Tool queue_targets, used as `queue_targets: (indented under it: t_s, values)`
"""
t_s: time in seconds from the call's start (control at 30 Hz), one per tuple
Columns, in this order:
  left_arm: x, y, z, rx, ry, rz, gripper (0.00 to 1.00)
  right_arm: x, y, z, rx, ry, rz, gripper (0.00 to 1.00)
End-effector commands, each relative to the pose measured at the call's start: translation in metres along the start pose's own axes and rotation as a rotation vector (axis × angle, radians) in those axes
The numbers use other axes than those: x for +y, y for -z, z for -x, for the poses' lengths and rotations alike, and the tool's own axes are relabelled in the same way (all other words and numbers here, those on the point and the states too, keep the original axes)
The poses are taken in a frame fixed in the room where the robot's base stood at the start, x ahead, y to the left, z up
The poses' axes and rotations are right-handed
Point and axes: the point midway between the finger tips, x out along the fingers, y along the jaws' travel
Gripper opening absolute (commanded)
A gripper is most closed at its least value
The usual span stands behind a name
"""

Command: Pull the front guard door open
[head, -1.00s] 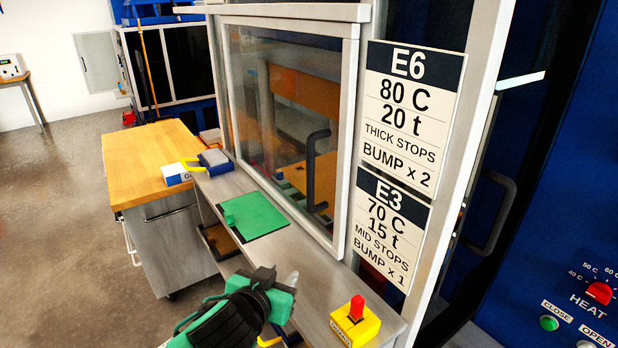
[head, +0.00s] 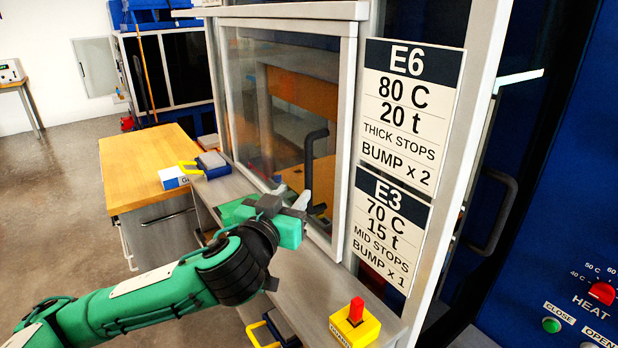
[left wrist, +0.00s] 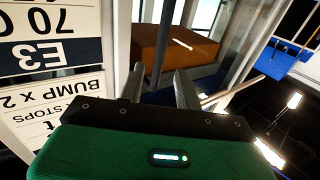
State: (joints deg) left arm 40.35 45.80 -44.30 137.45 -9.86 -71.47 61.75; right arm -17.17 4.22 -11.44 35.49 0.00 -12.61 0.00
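The front guard door (head: 347,120) is a pale metal frame around a clear pane and appears closed. Its dark upright bar handle (head: 310,165) shows near the door's right side; its lower part is partly hidden behind my fingers. My left gripper (head: 303,203) is in front of the lower door, close to the handle's lower end; I cannot tell whether it touches. My right gripper is not in view.
A wood-topped cabinet (head: 145,160) stands left. Sign cards (head: 408,105) are on the right post. Open floor lies left.

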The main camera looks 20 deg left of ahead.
Motion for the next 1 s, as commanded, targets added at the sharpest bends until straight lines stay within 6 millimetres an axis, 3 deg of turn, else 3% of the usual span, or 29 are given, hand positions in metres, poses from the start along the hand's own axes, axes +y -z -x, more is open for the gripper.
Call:
queue_targets:
  t_s: [0.03, 0.2, 0.43, 0.6, 0.9, 0.93, 1.0]
  values:
    - [-0.001, 0.007, -0.012, 0.000, 0.003, -0.003, 0.34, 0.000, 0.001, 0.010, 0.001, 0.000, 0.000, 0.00]
    - [-0.001, 0.007, -0.047, 0.000, 0.004, -0.003, 0.34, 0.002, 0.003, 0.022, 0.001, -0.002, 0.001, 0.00]
    - [-0.001, 0.005, -0.082, 0.001, 0.002, -0.002, 0.34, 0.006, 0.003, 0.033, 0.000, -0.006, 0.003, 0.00]
    - [-0.001, 0.003, -0.093, 0.000, 0.002, -0.001, 0.34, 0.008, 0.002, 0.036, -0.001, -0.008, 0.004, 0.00]
    - [-0.001, 0.002, -0.096, 0.000, 0.001, -0.001, 0.34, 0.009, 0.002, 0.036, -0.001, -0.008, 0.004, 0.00]
    - [-0.001, 0.002, -0.096, 0.000, 0.001, -0.001, 0.32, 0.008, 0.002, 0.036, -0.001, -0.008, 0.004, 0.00]
    - [-0.001, 0.002, -0.096, 0.000, 0.001, -0.001, 0.18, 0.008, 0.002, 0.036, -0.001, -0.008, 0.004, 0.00]
